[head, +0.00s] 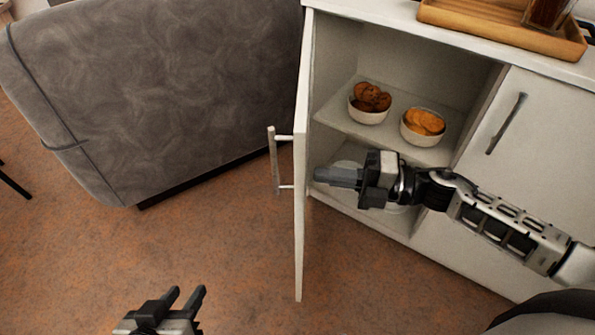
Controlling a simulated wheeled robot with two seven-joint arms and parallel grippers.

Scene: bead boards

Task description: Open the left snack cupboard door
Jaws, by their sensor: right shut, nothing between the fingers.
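The left snack cupboard door (300,225) stands swung out wide from the white cupboard, seen nearly edge-on. Its bar handle (274,162) is on the door's left-facing side. My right gripper (322,175) is shut and empty in front of the open compartment. Its tips point left at the door's inner face, close to it; I cannot tell whether they touch. My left gripper (185,294) is low at the bottom edge, open and empty, well away from the door.
A bowl of cookies (368,103) and a bowl of orange snacks (423,127) stand on the upper shelf (347,121). The right door (530,150) is closed. A wooden tray (480,24) lies on top. A grey sofa (160,90) stands left; the floor (225,235) between is clear.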

